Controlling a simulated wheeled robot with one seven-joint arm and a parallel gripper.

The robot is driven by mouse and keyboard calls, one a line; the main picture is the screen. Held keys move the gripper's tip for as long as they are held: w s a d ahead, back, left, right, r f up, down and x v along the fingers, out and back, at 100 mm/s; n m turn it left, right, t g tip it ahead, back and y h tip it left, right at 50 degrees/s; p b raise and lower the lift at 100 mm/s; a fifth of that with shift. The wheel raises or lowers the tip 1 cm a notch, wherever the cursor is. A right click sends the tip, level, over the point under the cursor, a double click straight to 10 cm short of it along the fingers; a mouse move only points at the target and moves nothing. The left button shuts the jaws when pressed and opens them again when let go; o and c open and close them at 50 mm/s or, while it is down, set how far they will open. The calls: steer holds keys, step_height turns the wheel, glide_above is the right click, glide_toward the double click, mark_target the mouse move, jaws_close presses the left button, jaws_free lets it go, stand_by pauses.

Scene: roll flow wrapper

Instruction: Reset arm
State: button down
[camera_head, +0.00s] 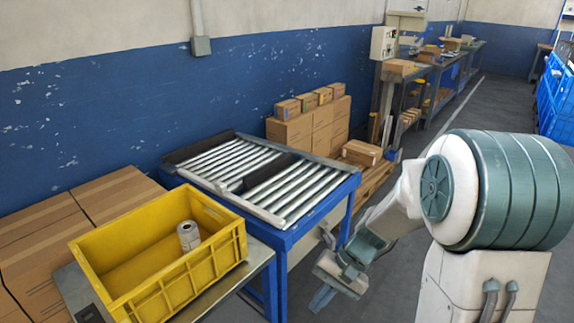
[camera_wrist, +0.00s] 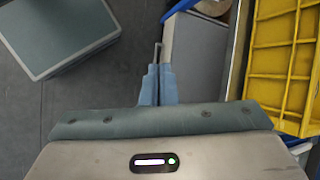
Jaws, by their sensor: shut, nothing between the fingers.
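My gripper (camera_head: 322,296) hangs low at the end of my arm in the head view, in front of the blue roller table and to the right of the yellow crate. In the wrist view my gripper (camera_wrist: 158,72) shows its two blue fingers close together, shut, with nothing held between them. It points down toward the floor beside the table. My arm comes from the right and bends downward.
A yellow crate (camera_head: 158,297) with a grey roll (camera_head: 188,235) inside stands on a metal table at left. The crate (camera_wrist: 278,92) also shows in the wrist view. A blue roller table (camera_head: 292,232) stands behind my gripper. Cardboard boxes (camera_head: 300,133) are stacked behind. Grey floor lies around.

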steer(key=s+d+r+n+t+h+p, duration=0.1)
steer(key=s+d+r+t+h+p, duration=0.1)
steer(key=r, duration=0.5)
steer(key=s+d+r+n+t+h+p, duration=0.1)
steer(key=s+d+r+h+p, duration=0.1)
steer(key=r, duration=0.5)
steer(key=s+d+r+n+t+h+p, duration=0.2)
steer(key=s+r+p, duration=0.3)
steer(key=r, duration=0.3)
steer(key=shift+d+t+p, duration=0.3)
steer(key=shift+d+p, duration=0.15)
steer(key=shift+d, duration=0.45)
